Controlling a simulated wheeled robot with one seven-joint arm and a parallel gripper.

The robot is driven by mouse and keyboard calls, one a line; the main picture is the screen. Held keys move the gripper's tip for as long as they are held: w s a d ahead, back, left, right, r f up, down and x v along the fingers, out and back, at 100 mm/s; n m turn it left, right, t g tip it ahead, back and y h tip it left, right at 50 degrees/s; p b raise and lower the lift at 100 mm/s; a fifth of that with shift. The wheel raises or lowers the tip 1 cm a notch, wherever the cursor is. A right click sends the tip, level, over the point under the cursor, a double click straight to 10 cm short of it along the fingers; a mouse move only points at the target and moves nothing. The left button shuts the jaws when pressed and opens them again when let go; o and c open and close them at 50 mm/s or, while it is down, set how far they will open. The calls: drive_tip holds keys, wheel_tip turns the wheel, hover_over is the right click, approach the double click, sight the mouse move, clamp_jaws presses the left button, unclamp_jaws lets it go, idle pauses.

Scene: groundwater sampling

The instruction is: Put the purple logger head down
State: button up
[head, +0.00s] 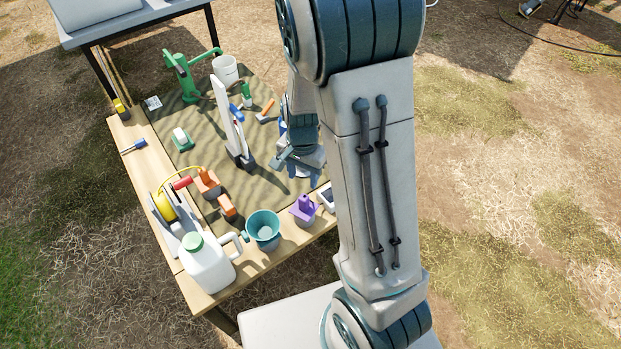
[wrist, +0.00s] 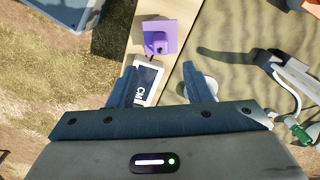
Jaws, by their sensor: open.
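The purple logger head (head: 303,208) rests at the table's near edge, between the teal cup and a small white device. In the wrist view the purple logger head (wrist: 158,37) shows a square purple plate with a raised knob, beyond my fingertips. My gripper (wrist: 160,88) is open, with nothing held between its fingers. In the head view my gripper hangs over the table just behind the logger head, partly hidden by my arm.
The teal cup (head: 263,229) and a white jug with a green cap (head: 207,262) stand left of the logger head.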

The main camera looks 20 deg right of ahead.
drive_tip(key=s+r+n+t, duration=0.1)
drive_tip(key=s+r+n, duration=0.8)
drive_tip(key=s+r, duration=0.4)
drive_tip(key=shift+s+d+r+n, duration=0.15)
drive_tip(key=shift+s+r+n, duration=0.15)
drive_tip(key=shift+r, duration=0.5)
drive_tip(key=shift+w, duration=0.1)
